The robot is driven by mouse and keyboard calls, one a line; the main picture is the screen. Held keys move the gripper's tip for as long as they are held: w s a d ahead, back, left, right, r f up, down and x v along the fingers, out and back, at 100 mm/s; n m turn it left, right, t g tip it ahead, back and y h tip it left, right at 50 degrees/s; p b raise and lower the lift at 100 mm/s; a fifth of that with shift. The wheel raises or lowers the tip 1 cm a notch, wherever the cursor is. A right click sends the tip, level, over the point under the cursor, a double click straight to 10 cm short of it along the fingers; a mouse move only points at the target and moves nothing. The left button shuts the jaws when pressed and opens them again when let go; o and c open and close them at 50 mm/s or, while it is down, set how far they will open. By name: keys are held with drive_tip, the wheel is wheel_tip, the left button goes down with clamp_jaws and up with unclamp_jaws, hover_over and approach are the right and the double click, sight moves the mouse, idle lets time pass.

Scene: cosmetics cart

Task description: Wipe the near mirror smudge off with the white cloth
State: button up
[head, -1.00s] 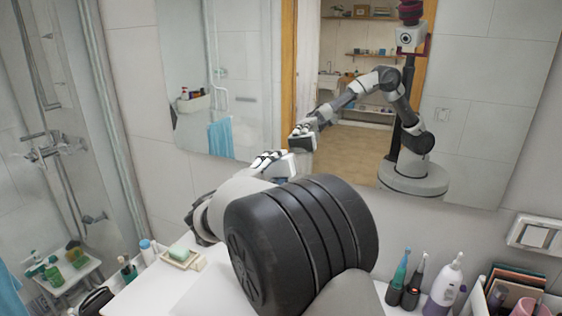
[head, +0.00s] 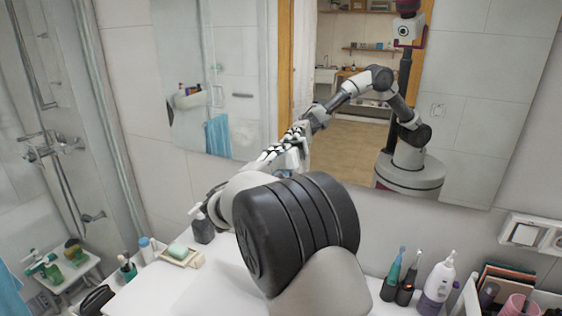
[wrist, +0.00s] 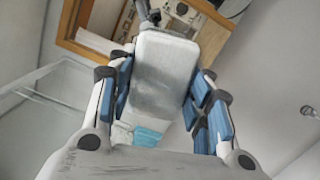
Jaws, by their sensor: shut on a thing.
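The mirror (head: 478,110) fills the upper part of the wall in the head view and reflects my own arm. My gripper (head: 293,150) is close to the glass, and its reflection meets it there. In the wrist view my gripper (wrist: 163,82) has its blue-padded fingers on both sides of a pale block-like thing, which I take as the white cloth (wrist: 166,62). The cloth shows grey marks. In the head view it is mostly hidden by my gripper and wrist. I cannot make out the near smudge. I cannot tell whether the cloth touches the glass.
Below the mirror is a white counter (head: 207,292). On it stand a dark soap dispenser (head: 202,228), a soap dish (head: 180,256) at left, and toothbrushes (head: 396,275) and a white bottle (head: 438,283) at right. Wall sockets (head: 535,234) are at far right.

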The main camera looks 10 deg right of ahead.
sight(293, 164)
drive_tip(key=shift+x, duration=1.2)
drive_tip(key=shift+a+b, duration=0.1)
drive_tip(key=shift+b, duration=0.25)
drive_tip(key=shift+s+d+f+b, duration=0.15)
drive_tip(key=shift+s+d+b, duration=0.4)
drive_tip(key=shift+d+b, duration=0.45)
drive_tip(key=shift+s+d+b, duration=0.55)
drive_tip(key=shift+d+b, duration=0.05)
drive_tip(key=shift+b, duration=0.25)
drive_tip(key=shift+w+b, duration=0.1)
drive_tip(key=shift+b, duration=0.25)
drive_tip(key=shift+w+a+r+p, duration=0.15)
drive_tip(key=shift+w+a, duration=0.4)
drive_tip(key=shift+a, duration=0.25)
drive_tip(key=shift+w+a+r+p, duration=0.1)
drive_tip(key=shift+w+a+p, duration=0.05)
drive_tip(key=shift+w+a, duration=0.55)
drive_tip(key=shift+s, duration=0.15)
